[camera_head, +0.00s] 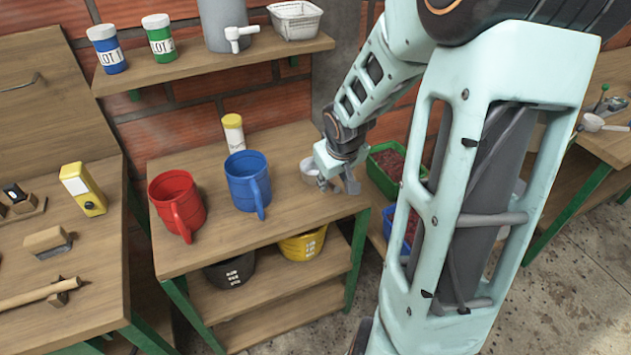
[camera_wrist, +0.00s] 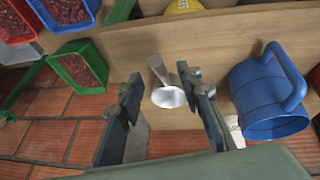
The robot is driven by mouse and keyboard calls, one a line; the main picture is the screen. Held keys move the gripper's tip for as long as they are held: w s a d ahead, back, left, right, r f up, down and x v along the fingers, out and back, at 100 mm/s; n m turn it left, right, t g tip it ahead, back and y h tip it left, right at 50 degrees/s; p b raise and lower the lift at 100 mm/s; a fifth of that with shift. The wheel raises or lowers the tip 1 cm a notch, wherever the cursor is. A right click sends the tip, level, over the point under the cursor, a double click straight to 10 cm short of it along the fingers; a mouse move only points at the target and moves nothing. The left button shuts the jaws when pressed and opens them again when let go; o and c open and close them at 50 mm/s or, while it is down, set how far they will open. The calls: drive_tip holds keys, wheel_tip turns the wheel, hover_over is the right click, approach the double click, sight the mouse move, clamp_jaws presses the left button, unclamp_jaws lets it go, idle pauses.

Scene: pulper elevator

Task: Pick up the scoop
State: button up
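The scoop (camera_wrist: 168,97) has a pale round bowl and a short brownish-grey handle. It lies on the middle table's wooden top (camera_head: 265,225), near its right end. In the head view the scoop (camera_head: 308,170) is partly hidden by my gripper (camera_head: 338,187). In the wrist view my gripper (camera_wrist: 161,84) is open, with one finger on each side of the scoop in the picture. I see no finger touching it, and I cannot tell the exact height above the table.
A blue mug (camera_head: 247,182) stands close left of the scoop, with a red mug (camera_head: 177,203) farther left. A yellow-lidded jar (camera_head: 233,132) is behind. A green crate (camera_head: 387,165) of red berries sits beyond the table's right edge. A yellow bucket (camera_head: 303,245) is on the shelf below.

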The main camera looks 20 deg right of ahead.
sight(330, 183)
drive_tip(key=b+x, duration=0.1)
drive_tip(key=x, duration=0.2)
drive_tip(key=b+x, duration=0.1)
drive_tip(key=x, duration=0.3)
drive_tip(key=shift+w+r+b, duration=0.2)
drive_tip(key=shift+w+b, duration=0.1)
drive_tip(key=shift+w, duration=0.1)
drive_tip(key=shift+c, duration=0.5)
clamp_jaws()
drive_tip(key=shift+r, duration=0.1)
